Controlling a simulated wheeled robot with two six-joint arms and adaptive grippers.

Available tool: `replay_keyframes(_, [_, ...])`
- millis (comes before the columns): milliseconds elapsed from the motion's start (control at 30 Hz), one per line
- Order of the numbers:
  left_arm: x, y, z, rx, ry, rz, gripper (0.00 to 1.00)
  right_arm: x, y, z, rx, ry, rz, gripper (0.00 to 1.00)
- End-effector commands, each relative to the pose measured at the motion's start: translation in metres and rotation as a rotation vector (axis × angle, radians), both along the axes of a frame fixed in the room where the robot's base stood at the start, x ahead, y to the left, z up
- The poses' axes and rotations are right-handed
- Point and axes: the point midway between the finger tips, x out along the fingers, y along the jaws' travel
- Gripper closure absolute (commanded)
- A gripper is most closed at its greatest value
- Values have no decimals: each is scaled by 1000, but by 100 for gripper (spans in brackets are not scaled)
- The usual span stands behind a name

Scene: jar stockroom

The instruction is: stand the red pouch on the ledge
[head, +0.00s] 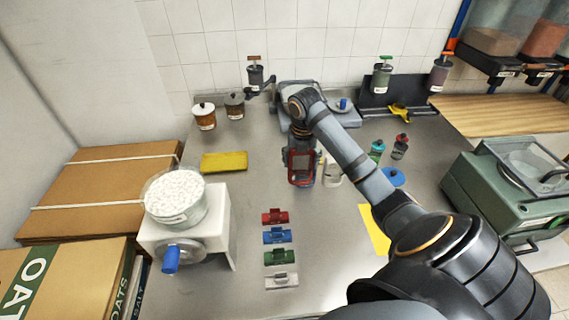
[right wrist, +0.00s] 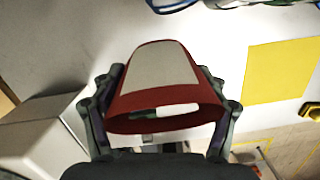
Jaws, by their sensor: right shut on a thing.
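The red pouch (head: 301,167) with a pale label panel is in my right gripper (head: 302,148) over the middle of the grey counter. In the right wrist view the pouch (right wrist: 155,68) sits between the two dark fingers, its wide red edge facing the camera. My right gripper (right wrist: 157,85) is shut on it. I cannot tell whether the pouch touches the counter. A low blue-grey raised stand (head: 345,117) is at the back behind my arm, partly hidden; I cannot tell whether it is the ledge. My left gripper is not in view.
A clear jar (head: 332,172) stands close right of the pouch. Teal (head: 377,149) and dark red-capped bottles (head: 400,146) stand farther right. Coloured clips (head: 277,236) lie in front. A white grinder (head: 186,225) is at left, a green machine (head: 505,190) at right.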

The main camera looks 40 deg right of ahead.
Motion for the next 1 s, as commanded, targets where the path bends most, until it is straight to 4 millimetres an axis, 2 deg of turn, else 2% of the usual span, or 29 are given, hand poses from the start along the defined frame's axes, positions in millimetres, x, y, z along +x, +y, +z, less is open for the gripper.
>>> replay_keyframes(100, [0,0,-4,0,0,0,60,-13,-7,5,-5,-1,0,68])
replay_keyframes(300, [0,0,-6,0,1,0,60,-23,-8,11,0,0,1,68])
replay_keyframes(1000, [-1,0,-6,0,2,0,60,-24,-8,12,2,-1,-1,68])
